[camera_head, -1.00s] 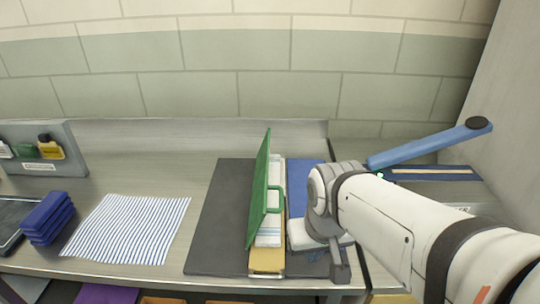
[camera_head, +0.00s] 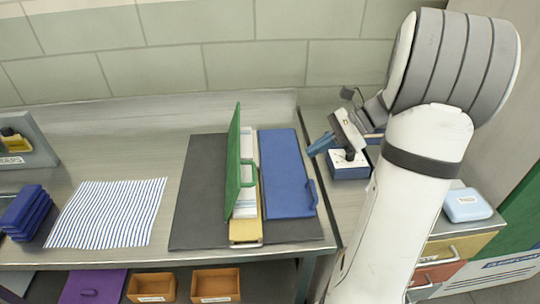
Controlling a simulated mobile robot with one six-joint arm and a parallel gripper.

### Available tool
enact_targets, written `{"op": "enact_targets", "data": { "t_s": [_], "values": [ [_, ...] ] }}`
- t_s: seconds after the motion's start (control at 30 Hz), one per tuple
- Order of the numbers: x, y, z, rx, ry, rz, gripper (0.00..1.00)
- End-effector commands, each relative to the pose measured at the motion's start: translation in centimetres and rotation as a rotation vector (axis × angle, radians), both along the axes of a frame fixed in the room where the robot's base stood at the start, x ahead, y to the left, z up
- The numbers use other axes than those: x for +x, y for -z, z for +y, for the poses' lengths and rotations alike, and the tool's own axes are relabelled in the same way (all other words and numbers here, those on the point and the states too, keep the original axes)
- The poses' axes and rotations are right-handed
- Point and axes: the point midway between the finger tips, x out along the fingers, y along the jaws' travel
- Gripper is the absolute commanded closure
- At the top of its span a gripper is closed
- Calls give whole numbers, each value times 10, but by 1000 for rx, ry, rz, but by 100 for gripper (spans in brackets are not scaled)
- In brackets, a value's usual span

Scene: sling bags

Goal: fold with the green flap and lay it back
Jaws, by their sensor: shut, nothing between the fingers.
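The green flap (camera_head: 233,158) stands up steeply on the dark mat, nearly edge-on to me, with a green handle on its right side. To its right is a yellow strip (camera_head: 246,229) with white and pale sheets partly hidden behind the flap. The blue flap (camera_head: 284,172) lies flat right of the strip, its blue handle at its right edge.
The dark mat (camera_head: 194,190) has bare room left of the flap. A striped cloth (camera_head: 107,213) and stacked blue blocks (camera_head: 24,212) lie farther left. A pale blue case (camera_head: 467,205) sits right of my arm. Orange bins (camera_head: 215,285) are below the counter.

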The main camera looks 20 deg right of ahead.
Motion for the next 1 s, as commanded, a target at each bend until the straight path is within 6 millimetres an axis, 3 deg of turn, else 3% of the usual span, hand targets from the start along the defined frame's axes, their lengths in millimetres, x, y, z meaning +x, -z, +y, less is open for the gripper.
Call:
{"op": "enact_targets", "data": {
  "t_s": [0.17, 0.57, 0.8, 1.0],
  "values": [
    [4, 9, 11, 15, 10, 8, 100],
    [15, 58, 79, 12, 4, 9, 100],
    [21, 52, 110, 9, 5, 4, 100],
    [22, 51, 117, 9, 8, 4, 100]
  ]
}}
